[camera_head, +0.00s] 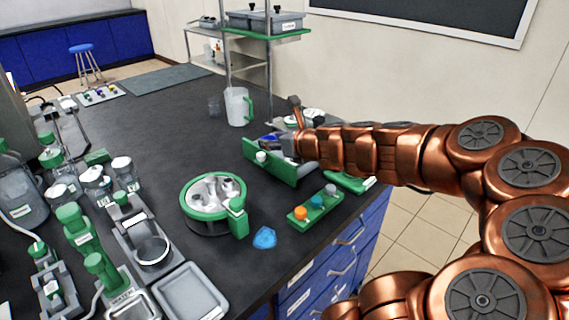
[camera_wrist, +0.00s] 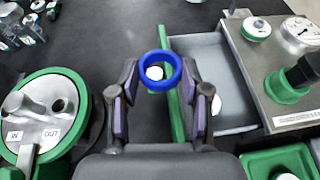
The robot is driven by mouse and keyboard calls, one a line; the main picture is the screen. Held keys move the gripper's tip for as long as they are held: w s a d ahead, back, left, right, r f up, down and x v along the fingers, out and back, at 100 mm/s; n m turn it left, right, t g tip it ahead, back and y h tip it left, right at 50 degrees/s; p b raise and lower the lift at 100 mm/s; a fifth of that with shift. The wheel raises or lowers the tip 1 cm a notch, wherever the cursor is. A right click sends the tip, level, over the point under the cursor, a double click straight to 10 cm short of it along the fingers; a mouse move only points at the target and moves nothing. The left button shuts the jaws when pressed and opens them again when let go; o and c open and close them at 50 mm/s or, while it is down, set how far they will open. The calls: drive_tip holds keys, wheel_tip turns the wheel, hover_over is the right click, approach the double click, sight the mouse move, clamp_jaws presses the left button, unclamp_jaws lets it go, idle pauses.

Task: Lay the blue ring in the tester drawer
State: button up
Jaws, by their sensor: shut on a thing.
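The blue ring (camera_wrist: 160,53) is pinched between the fingertips of my gripper (camera_wrist: 160,76) in the wrist view. A bit of blue, likely the ring, shows by my gripper (camera_head: 287,143) in the head view. The tester drawer is pulled open; its green front (camera_head: 270,168) shows in the head view and its grey floor (camera_wrist: 212,65) to the right of the ring in the wrist view. The ring overlaps the green front in the wrist view, with the drawer's white knob (camera_wrist: 154,73) seen through it. The height between ring and drawer is unclear.
The tester (camera_wrist: 275,70) with its dials stands right of the drawer. A round green-rimmed vessel (camera_head: 212,195) stands nearby. A green block with coloured knobs (camera_head: 314,206) and a light-blue piece (camera_head: 264,238) lie near the front edge. A jug (camera_head: 236,106) stands behind.

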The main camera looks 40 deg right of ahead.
drive_tip(key=s+d+f+n+y+b, duration=0.1)
drive_tip(key=s+b, duration=0.1)
drive_tip(key=s, duration=0.3)
drive_tip(key=s+d+f+y+b, duration=0.1)
drive_tip(key=s+d+b, duration=0.1)
drive_tip(key=s, duration=0.3)
drive_tip(key=w+d, duration=0.1)
drive_tip(key=w, duration=0.4)
drive_tip(key=w+d+f, duration=0.1)
drive_tip(key=w, duration=0.4)
drive_tip(key=w+d, duration=0.2)
drive_tip(key=w, duration=0.2)
drive_tip(key=shift+w+f, duration=0.3)
drive_tip(key=shift+w, duration=0.1)
drive_tip(key=shift+w+f, duration=0.2)
drive_tip(key=shift+f, duration=0.05)
drive_tip(key=shift+d+f, duration=0.1)
drive_tip(key=shift+f, duration=1.45)
drive_tip(key=shift+f, duration=0.6)
drive_tip(key=o, duration=0.5)
drive_tip(key=shift+r, duration=0.1)
